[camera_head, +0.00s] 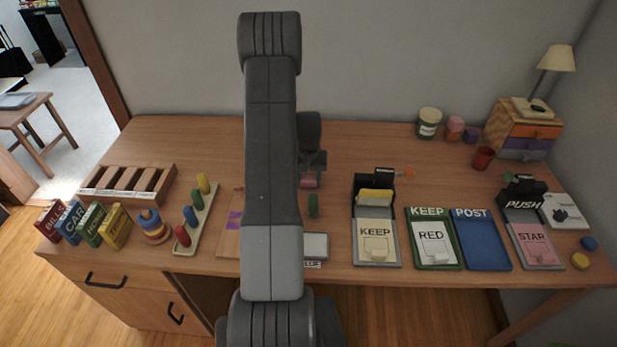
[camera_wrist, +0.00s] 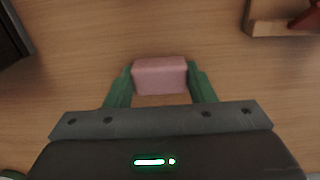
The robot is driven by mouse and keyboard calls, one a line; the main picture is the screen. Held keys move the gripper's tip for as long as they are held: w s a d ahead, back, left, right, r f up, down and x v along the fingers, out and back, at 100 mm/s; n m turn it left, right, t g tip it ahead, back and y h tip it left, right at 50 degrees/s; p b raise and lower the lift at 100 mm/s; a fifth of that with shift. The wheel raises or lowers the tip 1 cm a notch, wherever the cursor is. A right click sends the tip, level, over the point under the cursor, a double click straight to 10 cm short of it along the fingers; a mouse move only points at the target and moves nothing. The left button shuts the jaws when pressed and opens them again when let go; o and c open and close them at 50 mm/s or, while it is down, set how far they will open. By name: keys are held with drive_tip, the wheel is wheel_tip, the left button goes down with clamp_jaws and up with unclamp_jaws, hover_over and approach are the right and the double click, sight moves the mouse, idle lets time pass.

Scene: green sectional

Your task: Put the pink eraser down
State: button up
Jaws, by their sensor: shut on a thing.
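The pink eraser (camera_wrist: 160,76) is a small pink block between the two green fingers of my gripper (camera_wrist: 160,88) in the wrist view. The fingers press on its left and right sides. Bare wooden desk shows around and beyond it; I cannot tell whether the eraser touches the desk. In the head view the pink eraser (camera_head: 309,181) shows only in part, just right of my arm. A green finger of my gripper (camera_head: 313,204) shows near it. My arm hides much of the desk's middle.
The wooden desk (camera_head: 210,140) has free room at the back. Left stand a slotted wooden rack (camera_head: 160,190), several small labelled boxes, a stacking toy and a peg board (camera_head: 205,222). Right are a card holder (camera_head: 373,240), the green KEEP tray (camera_head: 413,238), the blue POST tray (camera_head: 480,240) and a red cup (camera_head: 483,158).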

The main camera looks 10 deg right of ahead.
sight(309, 178)
drive_tip(key=shift+f, duration=0.15)
drive_tip(key=o, duration=1)
wheel_tip(309, 178, up, 12)
drive_tip(key=b, duration=0.1)
drive_tip(key=shift+r+b, duration=0.25)
drive_tip(key=shift+b, duration=0.15)
